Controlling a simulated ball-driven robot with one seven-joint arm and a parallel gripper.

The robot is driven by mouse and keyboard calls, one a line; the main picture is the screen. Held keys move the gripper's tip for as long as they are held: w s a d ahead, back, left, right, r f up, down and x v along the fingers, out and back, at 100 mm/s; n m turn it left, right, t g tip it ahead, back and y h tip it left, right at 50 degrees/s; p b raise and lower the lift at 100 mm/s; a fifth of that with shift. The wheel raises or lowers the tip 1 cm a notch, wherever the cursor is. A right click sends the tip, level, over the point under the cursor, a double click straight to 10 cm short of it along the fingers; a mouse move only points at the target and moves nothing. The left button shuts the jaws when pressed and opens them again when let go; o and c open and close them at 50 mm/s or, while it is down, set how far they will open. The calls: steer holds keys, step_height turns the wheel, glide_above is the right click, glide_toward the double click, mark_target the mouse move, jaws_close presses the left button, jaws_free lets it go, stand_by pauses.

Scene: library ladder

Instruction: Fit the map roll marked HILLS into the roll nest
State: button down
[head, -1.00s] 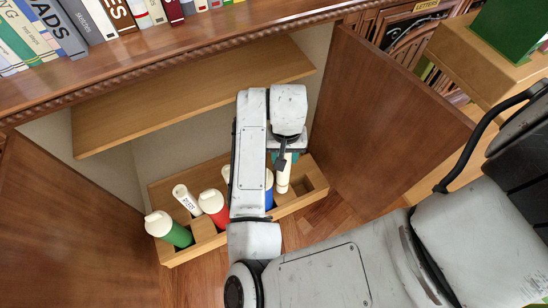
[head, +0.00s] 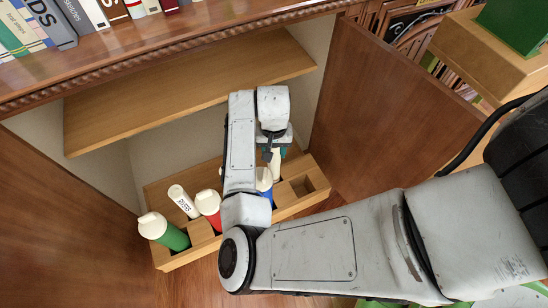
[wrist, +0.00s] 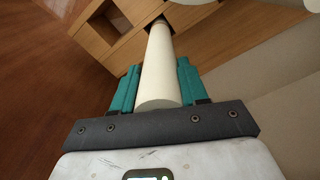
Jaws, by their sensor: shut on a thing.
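My gripper (head: 272,150) is above the right part of the roll nest. In the wrist view its teal jaws (wrist: 157,88) are shut on a plain cream map roll (wrist: 158,70). The same roll (head: 276,165) points down toward the nest in the head view. No marking shows on it, so I cannot read HILLS. The roll nest (head: 290,209) is a long wooden box with square compartments, low in the cabinet. Empty compartments show at its right end.
The nest holds a green roll (head: 163,232), a white roll marked RIVERS (head: 184,201), a red roll (head: 208,207) and a blue roll (head: 264,182). A wooden shelf (head: 190,95) spans above. A cabinet door (head: 385,110) stands open at the right.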

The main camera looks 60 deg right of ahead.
steer(key=shift+f+b, duration=0.65)
steer(key=shift+f, duration=1.55)
steer(key=c, duration=0.6)
jaws_free()
step_height(320, 180, up, 12)
steer(key=p, duration=0.4)
steer(key=shift+r, duration=0.2)
